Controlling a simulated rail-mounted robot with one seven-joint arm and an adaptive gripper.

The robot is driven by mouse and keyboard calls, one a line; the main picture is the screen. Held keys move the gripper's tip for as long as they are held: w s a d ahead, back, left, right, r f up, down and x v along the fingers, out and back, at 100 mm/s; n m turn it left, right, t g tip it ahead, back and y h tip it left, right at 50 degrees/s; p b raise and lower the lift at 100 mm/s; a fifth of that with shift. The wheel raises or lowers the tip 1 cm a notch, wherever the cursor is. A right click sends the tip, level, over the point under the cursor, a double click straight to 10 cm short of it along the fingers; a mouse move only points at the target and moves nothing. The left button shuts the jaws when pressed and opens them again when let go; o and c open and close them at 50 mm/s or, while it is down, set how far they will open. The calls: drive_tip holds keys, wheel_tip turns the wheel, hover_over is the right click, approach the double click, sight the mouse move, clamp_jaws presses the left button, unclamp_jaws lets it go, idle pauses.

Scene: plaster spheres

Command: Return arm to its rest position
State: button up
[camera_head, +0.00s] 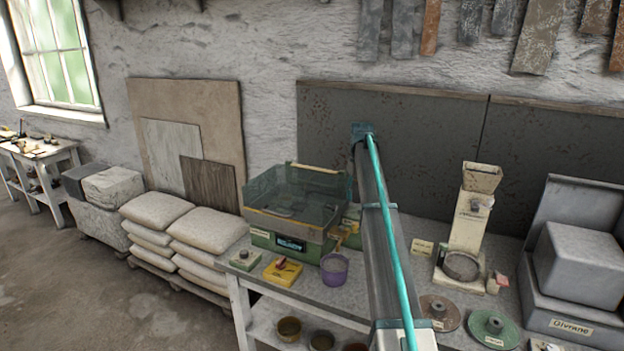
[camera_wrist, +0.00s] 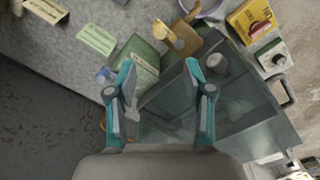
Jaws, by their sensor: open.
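My gripper (camera_wrist: 160,85) shows in the wrist view with its two teal fingers spread apart and nothing between them. It is above the green machine (camera_wrist: 140,62) with the clear-walled basin (camera_wrist: 245,110). In the head view my arm (camera_head: 385,230) reaches from the bottom edge up over the bench, right of that machine (camera_head: 275,243). I cannot make out my gripper in the head view.
The bench (camera_head: 395,260) holds a purple bowl (camera_head: 334,270), a yellow box (camera_head: 283,269) and a small switch box (camera_head: 245,260). Right of my arm stand a hopper device (camera_head: 470,215), two round discs (camera_head: 440,312) and a grey box (camera_head: 578,265). Stacked sacks (camera_head: 205,240) stand left.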

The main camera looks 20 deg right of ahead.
drive_tip(key=s+a+f, duration=0.7)
drive_tip(key=s+f, duration=0.2)
drive_tip(key=f, duration=0.2)
drive_tip(key=s+a+f, duration=0.6)
drive_tip(key=s+f, duration=0.2)
drive_tip(key=f, duration=0.3)
drive_tip(key=s+a+f, duration=0.7)
drive_tip(key=s+f, duration=0.2)
drive_tip(key=f, duration=0.2)
drive_tip(key=s+a+f, duration=0.3)
drive_tip(key=s+f, duration=0.1)
drive_tip(key=s, duration=0.5)
drive_tip(key=s+a+f, duration=0.3)
drive_tip(key=s, duration=0.6)
drive_tip(key=s+f+g+b, duration=0.2)
drive_tip(key=s+f+g, duration=0.1)
drive_tip(key=s+f, duration=0.8)
drive_tip(key=s+f+g+b, duration=0.2)
drive_tip(key=s+f+g, duration=0.1)
drive_tip(key=s+f, duration=0.9)
drive_tip(key=s, duration=0.4)
drive_tip(key=shift+s+m+g, duration=0.3)
drive_tip(key=shift+s+g, duration=0.1)
